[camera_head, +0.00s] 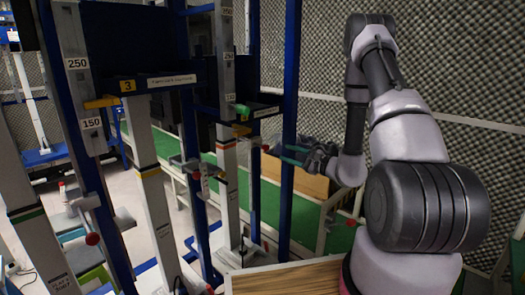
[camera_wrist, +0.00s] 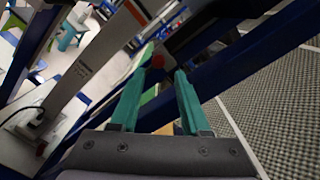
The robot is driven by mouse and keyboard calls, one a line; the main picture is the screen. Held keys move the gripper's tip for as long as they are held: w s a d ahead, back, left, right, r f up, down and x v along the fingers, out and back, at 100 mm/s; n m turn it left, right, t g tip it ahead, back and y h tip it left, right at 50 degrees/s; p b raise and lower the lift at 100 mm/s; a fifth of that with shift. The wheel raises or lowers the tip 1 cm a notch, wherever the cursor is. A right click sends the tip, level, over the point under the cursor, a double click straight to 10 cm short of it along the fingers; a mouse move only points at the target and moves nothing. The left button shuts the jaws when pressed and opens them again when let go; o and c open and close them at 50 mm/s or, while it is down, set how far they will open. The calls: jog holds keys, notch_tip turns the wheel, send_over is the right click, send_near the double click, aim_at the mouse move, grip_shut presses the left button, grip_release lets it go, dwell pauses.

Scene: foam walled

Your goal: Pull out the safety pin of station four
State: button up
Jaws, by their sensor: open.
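A red ball knob (camera_head: 265,148) sits at the right side of the grey post with a small yellow plate (camera_head: 241,130), right of the station marked 3. The plate's number cannot be read, so I cannot confirm this is station four. The knob also shows in the wrist view (camera_wrist: 158,61), between the tips of the teal fingers and apparently just beyond them. My gripper (camera_head: 277,150) is open, points left and is close to the knob. I cannot tell whether the fingers touch it. The pin's shaft is hidden.
Station 3's yellow plate (camera_head: 127,86) is to the left. Other red knobs hang at left (camera_head: 92,239) and centre (camera_head: 196,176). A blue upright (camera_head: 289,130) stands close beside my gripper. A wooden top (camera_head: 285,279) is in front below. Foam walls (camera_head: 465,90) are behind my arm.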

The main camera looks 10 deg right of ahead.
aim_at(268, 149)
jog(key=shift+w+d+f+h, duration=0.15)
jog(key=shift+d+f+h, duration=0.15)
jog(key=shift+f, duration=0.35)
jog(key=shift+w+a+f+m+t, duration=0.1)
jog(key=shift+w+m+t, duration=0.1)
jog(key=shift+m+t, duration=0.1)
jog(key=x, duration=1)
jog(key=shift+w+a, duration=0.15)
grip_shut()
dwell(0.3)
